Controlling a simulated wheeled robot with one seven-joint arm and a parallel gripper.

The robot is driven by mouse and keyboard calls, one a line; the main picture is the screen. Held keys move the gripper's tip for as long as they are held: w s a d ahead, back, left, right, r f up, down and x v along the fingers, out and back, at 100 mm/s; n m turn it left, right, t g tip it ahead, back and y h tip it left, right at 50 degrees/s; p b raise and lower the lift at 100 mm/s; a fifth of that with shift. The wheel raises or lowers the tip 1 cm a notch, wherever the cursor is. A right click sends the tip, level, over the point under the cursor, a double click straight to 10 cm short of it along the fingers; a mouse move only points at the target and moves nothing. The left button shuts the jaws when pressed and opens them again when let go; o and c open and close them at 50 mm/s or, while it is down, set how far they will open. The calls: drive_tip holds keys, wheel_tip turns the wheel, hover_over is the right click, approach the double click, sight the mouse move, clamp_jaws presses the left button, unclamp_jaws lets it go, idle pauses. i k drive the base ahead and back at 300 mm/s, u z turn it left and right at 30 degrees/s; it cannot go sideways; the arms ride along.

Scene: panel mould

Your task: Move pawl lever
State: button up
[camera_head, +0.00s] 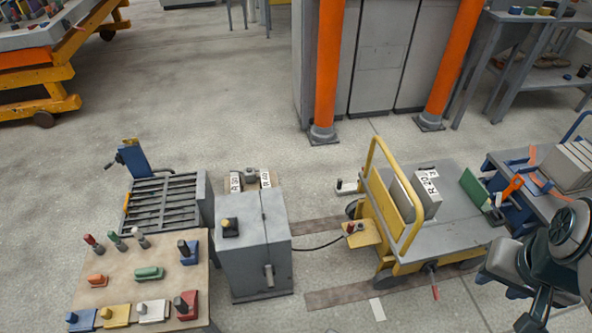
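No part is plainly marked as the pawl lever, and I cannot tell which one it is. A short lever with a red grip (435,292) hangs below the front edge of the yellow-framed cart (455,232). A small red-and-dark control (351,228) sits on a yellow shelf at the cart's left. My arm shows at the lower right, beside the cart; I cannot make out my gripper's fingers.
A table (170,262) at lower left holds several coloured handles and blocks. A slatted grey rack (165,205) with a blue post stands behind it. A dark cable links cabinet and cart. Orange posts (328,70) stand behind. The floor at upper left centre is clear.

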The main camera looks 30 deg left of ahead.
sight(227, 223)
drive_tip(key=z, duration=1.8)
drive_tip(key=k, duration=2.2)
drive_tip(key=u, duration=2.2)
drive_tip(key=i, duration=0.45)
drive_tip(key=z, duration=0.25)
drive_tip(key=k, duration=0.35)
drive_tip(key=u, duration=0.7)
